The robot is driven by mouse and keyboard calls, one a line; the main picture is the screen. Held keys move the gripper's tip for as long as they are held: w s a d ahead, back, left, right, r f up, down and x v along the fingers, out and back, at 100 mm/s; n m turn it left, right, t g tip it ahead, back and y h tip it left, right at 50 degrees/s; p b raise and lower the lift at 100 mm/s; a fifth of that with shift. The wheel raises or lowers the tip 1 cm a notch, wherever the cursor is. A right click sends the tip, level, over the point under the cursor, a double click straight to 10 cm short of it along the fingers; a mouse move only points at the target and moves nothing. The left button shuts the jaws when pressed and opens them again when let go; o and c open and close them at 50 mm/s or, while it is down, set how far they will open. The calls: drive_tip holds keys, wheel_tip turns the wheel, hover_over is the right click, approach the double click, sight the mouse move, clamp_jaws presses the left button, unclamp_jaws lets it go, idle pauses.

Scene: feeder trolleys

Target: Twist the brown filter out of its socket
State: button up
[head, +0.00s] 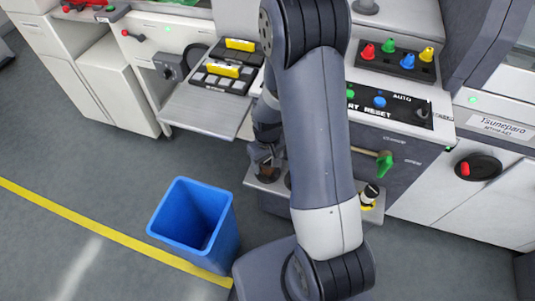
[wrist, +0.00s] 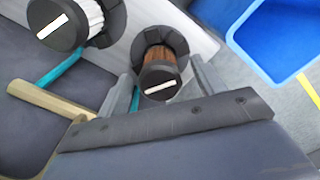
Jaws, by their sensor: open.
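The brown filter (wrist: 166,55) has pleated brown sides and a black end cap with a white bar. It sits in a round black socket on a pale shelf. In the head view the brown filter (head: 267,172) shows small, beneath my gripper (head: 266,158) and partly hidden by it. In the wrist view my gripper (wrist: 165,86) is open, one finger on each side of the filter's cap. Contact cannot be made out; a small gap seems to show on the right. The fingertips and socket base are partly hidden.
A white filter with a black cap (wrist: 75,22) sits to the left in its own socket. A wooden handle (wrist: 45,100) sticks out close to my gripper's left side. A blue bin (head: 194,219) stands on the floor at the front left, open and seemingly empty.

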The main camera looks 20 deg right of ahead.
drive_tip(key=shift+f, duration=0.3)
drive_tip(key=shift+c, duration=0.5)
drive_tip(key=c, duration=1)
drive_tip(key=m+b, duration=0.1)
drive_tip(key=m, duration=0.4)
drive_tip(key=shift+m, duration=1)
drive_tip(key=m, duration=0.2)
drive_tip(key=shift+m+b, duration=0.3)
drive_tip(key=shift+m, duration=0.1)
